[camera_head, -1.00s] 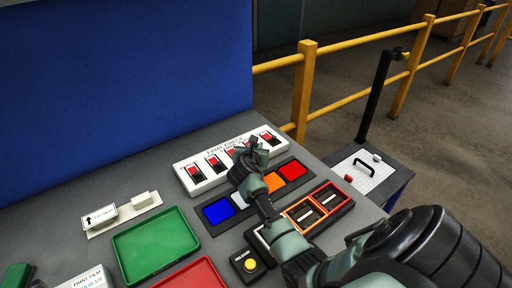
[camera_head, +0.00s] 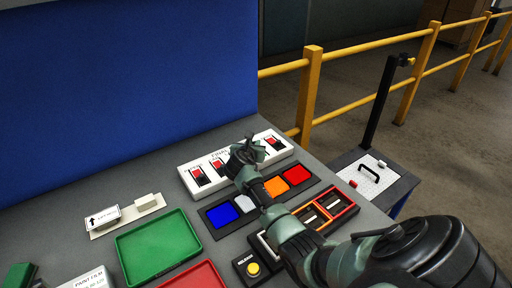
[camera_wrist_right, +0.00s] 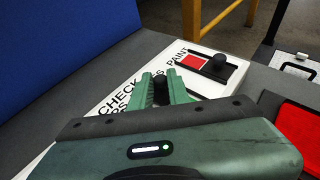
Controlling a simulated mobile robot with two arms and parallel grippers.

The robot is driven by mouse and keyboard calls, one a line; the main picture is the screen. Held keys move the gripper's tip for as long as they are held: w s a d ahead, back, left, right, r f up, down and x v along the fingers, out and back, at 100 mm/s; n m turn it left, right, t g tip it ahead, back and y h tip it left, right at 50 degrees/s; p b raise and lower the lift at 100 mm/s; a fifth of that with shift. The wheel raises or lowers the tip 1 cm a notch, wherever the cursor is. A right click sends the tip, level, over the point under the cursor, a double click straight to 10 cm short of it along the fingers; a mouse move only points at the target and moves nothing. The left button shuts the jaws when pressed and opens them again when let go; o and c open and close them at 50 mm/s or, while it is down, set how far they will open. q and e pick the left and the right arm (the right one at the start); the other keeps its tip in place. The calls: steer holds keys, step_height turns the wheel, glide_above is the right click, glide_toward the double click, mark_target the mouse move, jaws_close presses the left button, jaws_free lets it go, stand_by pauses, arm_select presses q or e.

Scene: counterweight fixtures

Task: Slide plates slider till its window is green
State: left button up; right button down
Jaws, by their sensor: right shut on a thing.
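A white slider panel (camera_head: 186,181) lies on the bench, with several black slots and red windows. My right gripper (camera_head: 247,150) is over the right-middle part of the panel. In the right wrist view my gripper's green fingers (camera_wrist_right: 163,90) are shut around a black slider knob (camera_wrist_right: 160,84). The end of a label by the fingers shows only an "S"; the rest is covered, so I cannot read the slider's name. This slider's window is hidden behind my gripper. The neighbouring PAINT slider (camera_wrist_right: 217,68) shows a red window. My left gripper is not in view.
In front of the panel lie a strip of coloured squares (camera_head: 222,214), an orange-and-red framed tray (camera_head: 349,211) and a yellow button (camera_head: 253,268). A green tray (camera_head: 160,247) and a red tray (camera_head: 197,277) are at front left. A blue wall (camera_head: 120,90) stands behind.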

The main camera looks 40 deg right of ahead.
steer(key=shift+w, duration=0.15)
steer(key=c, duration=1.4)
jaws_free()
steer(key=shift+a, duration=0.1)
steer(key=shift+w, duration=0.15)
steer(key=shift+s+a+r, duration=0.2)
steer(key=shift+s, duration=0.1)
steer(key=v, duration=0.7)
steer(key=shift+f, duration=0.1)
